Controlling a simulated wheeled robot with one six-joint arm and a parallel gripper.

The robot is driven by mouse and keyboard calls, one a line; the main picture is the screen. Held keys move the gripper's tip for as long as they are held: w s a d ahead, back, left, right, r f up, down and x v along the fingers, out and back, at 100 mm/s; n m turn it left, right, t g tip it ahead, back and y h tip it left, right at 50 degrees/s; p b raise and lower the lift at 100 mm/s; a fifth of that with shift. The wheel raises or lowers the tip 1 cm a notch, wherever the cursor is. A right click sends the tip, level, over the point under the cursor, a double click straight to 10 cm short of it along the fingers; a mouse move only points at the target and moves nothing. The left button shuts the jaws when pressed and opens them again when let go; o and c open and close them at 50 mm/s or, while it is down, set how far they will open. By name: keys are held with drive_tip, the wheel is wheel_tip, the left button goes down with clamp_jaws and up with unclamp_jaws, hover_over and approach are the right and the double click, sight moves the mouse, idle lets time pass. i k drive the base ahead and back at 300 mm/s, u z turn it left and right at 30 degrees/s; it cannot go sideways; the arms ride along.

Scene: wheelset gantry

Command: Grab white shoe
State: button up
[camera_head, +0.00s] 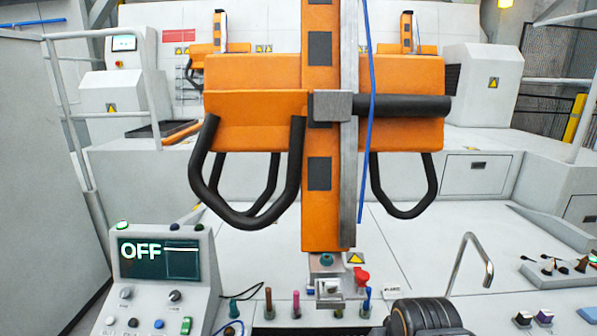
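I cannot pick out a white shoe for certain. A small pale, metallic-looking block (328,288) sits at the lower end of the orange upright column (322,200), near the picture's centre bottom. Two small blocks with pale sides and dark or purple tops, a left one (524,319) and a right one (545,317), stand at the lower right. They are too small to name surely. A dark rounded part with thin gold bands shows at the bottom edge, right of centre, and looks like part of my arm. My gripper's fingers are not in view.
An orange gantry beam with black looped handles (245,215) hangs across the middle. A control console (160,275) reading OFF stands lower left. Coloured pegs (296,303), a red knob (361,277), a bent metal rail (470,250) and a tool tray (560,277) are nearby.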

sight(330, 289)
drive_tip(key=k, duration=1)
drive_tip(key=u, duration=1.7)
drive_tip(key=i, duration=1.15)
drive_tip(key=z, duration=1.45)
